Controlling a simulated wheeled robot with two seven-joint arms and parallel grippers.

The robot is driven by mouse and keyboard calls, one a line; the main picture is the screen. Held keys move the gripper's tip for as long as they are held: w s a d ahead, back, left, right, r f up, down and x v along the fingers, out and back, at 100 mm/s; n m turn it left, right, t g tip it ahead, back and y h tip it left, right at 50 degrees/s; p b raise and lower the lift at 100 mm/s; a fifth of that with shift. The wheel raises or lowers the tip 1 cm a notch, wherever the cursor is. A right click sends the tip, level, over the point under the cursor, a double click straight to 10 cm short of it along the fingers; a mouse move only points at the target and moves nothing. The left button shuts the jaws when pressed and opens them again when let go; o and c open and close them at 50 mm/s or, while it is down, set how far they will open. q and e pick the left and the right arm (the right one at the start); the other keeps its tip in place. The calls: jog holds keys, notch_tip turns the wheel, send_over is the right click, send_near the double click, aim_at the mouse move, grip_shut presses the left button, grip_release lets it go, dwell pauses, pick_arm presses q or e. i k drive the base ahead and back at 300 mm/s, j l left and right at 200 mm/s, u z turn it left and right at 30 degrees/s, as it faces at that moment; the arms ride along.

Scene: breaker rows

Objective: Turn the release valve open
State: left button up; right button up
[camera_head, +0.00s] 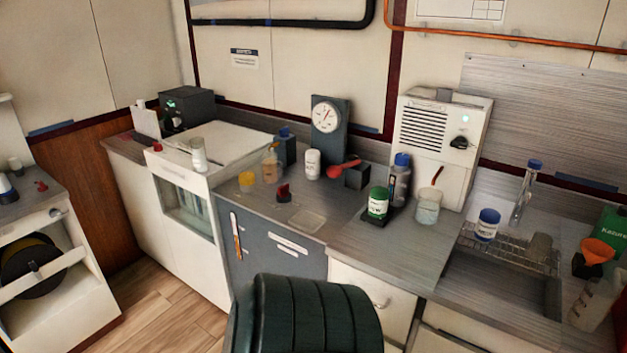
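A red lever handle (343,168) sits at a small dark block (356,176) on the counter, just below a round white gauge (326,117) on a dark upright panel. The frame has no label to tell which of these is the release valve, and I cannot tell whether either is open or closed. Neither of my grippers shows in the head view.
Bottles and jars stand around the red handle, including a white jar (313,164) and a green-and-white jar (377,203). A white machine (438,145) stands to the right, with a sink (500,291) beyond. A dark ribbed rounded object (312,312) blocks the bottom middle.

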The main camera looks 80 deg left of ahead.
aim_at(283, 191)
jog(key=i+j, duration=0.85)
jog(key=u, duration=3.1)
